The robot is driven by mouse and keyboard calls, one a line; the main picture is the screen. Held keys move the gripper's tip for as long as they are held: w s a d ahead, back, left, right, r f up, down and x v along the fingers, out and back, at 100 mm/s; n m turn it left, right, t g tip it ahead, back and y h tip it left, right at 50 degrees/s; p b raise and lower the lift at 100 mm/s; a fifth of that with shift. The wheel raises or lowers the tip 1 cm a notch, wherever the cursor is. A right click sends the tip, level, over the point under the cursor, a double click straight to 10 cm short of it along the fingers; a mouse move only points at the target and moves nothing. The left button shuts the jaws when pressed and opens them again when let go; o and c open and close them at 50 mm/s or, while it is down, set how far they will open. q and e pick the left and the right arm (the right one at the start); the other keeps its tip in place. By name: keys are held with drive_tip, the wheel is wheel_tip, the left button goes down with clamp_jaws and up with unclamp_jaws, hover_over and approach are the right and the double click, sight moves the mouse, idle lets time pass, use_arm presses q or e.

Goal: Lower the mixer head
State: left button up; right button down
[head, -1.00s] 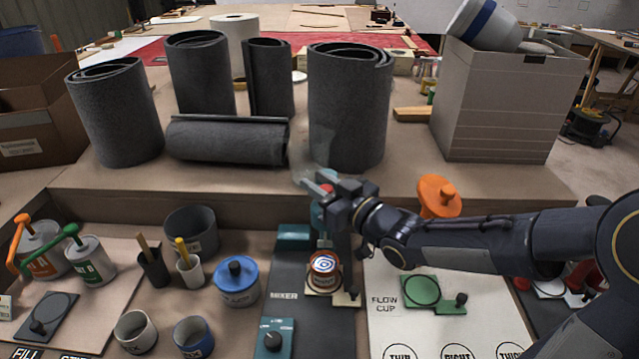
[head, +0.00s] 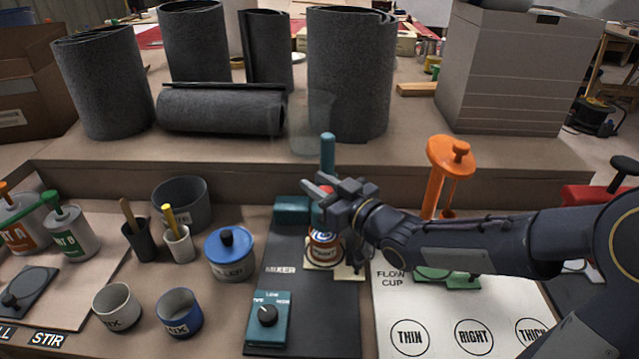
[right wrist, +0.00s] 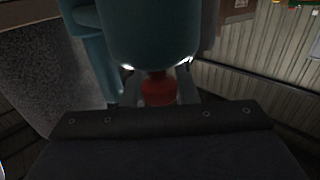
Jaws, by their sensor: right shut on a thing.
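The mixer has a dark base (head: 310,315) with a teal dial box (head: 268,318) and a teal upright post (head: 328,150). A labelled can (head: 323,250) stands on a pale plate at the mixer. My right gripper (head: 322,190) is just above the can and is shut on a red knob, which shows between the fingers in the right wrist view (right wrist: 158,90). The teal mixer head (right wrist: 150,35) is against the knob in that view. In the head view the gripper hides much of the mixer head. My left gripper is not in view.
A blue-lidded filler pot (head: 230,255) and several cups stand left of the mixer. An orange dispenser (head: 450,160) and a flow cup board (head: 450,320) are to the right. Grey rolls (head: 350,75) stand on the raised shelf behind.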

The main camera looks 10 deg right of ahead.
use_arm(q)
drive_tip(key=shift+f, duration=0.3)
use_arm(e)
drive_tip(key=shift+f, duration=0.55)
drive_tip(key=c, duration=1.5)
unclamp_jaws()
drive_tip(key=o, duration=0.4)
drive_tip(key=shift+r, duration=0.15)
drive_tip(key=shift+c, duration=0.2)
drive_tip(key=shift+s+d, duration=0.1)
use_arm(q)
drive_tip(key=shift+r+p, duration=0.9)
drive_tip(key=shift+p, duration=0.05)
use_arm(e)
drive_tip(key=v, duration=0.7)
drive_tip(key=shift+s, duration=0.3)
drive_tip(key=shift+d, duration=0.2)
